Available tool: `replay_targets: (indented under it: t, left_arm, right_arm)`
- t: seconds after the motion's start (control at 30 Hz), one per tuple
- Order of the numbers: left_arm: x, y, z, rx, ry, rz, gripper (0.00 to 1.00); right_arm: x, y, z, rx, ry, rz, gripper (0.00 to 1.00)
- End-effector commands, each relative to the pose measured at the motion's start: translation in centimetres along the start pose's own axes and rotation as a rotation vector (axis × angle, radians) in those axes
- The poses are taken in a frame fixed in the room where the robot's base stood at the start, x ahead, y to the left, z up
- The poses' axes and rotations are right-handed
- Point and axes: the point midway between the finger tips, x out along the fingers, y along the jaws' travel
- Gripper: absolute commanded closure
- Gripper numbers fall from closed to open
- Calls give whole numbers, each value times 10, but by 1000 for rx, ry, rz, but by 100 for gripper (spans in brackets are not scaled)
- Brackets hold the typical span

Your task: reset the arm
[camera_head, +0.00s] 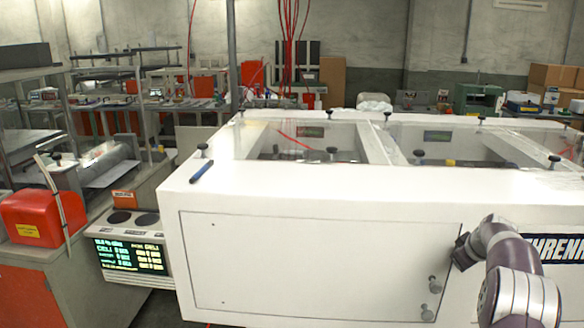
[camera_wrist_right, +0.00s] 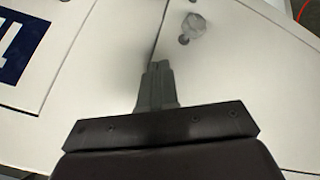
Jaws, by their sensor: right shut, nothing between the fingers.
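My right arm comes in from the lower right in the head view, with its gripper (camera_head: 463,250) in front of the white machine's (camera_head: 300,205) front face, to the right of the closed door panel (camera_head: 320,265). In the right wrist view the gripper (camera_wrist_right: 157,70) is shut and empty, its fingers together over the white front surface near a panel seam. Whether the fingertips touch the surface I cannot tell. My left gripper is not in view.
Door knobs (camera_head: 434,285) stick out close to the left of my right gripper; one also shows in the right wrist view (camera_wrist_right: 193,27). A blue pen-like object (camera_head: 202,170) lies on the machine's top. A scale with a lit display (camera_head: 130,256) and a red box (camera_head: 42,215) stand at the left.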

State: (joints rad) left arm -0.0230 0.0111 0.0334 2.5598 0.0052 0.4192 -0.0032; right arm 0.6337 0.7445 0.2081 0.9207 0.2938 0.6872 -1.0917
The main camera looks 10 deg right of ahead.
Motion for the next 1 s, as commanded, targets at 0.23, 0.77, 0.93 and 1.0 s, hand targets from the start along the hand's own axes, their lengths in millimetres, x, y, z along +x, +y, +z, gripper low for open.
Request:
replay_targets:
  t: [0.23, 0.77, 0.93, 1.0]
  left_arm:
    - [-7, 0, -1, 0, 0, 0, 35]
    - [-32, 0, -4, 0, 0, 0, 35]
    - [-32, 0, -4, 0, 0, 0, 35]
    - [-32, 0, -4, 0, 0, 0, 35]
  right_arm:
    - [-6, -134, 71, 469, -266, -120, 100]
    - [-204, -393, 146, 276, -440, -266, 100]
    - [-204, -394, 146, 272, -439, -268, 100]
    - [-204, -394, 146, 272, -439, -268, 100]
